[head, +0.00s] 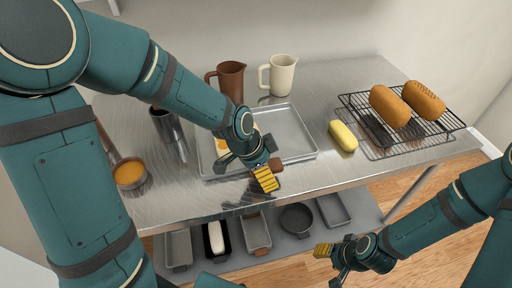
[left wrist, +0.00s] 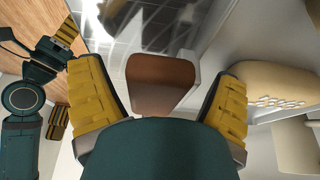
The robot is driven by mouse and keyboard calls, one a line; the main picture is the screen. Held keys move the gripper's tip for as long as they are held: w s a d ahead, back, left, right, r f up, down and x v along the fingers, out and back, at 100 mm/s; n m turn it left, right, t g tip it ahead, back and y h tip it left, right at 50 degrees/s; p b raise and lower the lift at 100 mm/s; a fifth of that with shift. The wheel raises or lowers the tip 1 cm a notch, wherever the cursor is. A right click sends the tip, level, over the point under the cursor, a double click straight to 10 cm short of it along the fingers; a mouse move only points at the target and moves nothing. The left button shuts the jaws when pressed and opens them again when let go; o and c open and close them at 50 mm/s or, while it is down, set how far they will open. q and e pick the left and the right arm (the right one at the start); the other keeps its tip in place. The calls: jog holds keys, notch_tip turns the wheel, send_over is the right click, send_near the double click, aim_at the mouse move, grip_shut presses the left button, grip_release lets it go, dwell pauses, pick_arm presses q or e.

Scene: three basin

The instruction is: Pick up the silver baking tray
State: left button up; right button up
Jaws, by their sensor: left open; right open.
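The silver baking tray (head: 295,128) lies flat on the metal table, with a white-and-orange item (head: 222,146) inside at its left. My left arm and gripper cover its middle and part of its front. My left gripper (head: 266,172) is open above the tray's front edge. A brown block-like thing (head: 276,164) sits by its fingers; in the left wrist view it lies between the two yellow fingers (left wrist: 160,105), and I cannot tell what it is. My right gripper (head: 328,264) is open and empty, low in front of the table, apart from the tray.
Brown jug (head: 232,82) and cream jug (head: 283,76) stand behind the tray. A yellow loaf (head: 343,136) and a rack (head: 440,122) with two brown loaves are right. A metal cup (head: 168,130) and orange-filled pan (head: 129,173) are left. Several pans fill the lower shelf (head: 360,212).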

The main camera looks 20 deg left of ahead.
pick_arm(q)
jog(key=c, duration=1.4)
jog(key=shift+r, duration=0.15)
notch_tip(320, 180, up, 9)
jog(key=p, duration=0.2)
jog(key=shift+w+p, duration=0.1)
jog(key=shift+p, duration=0.2)
jog(key=shift+r, duration=0.45)
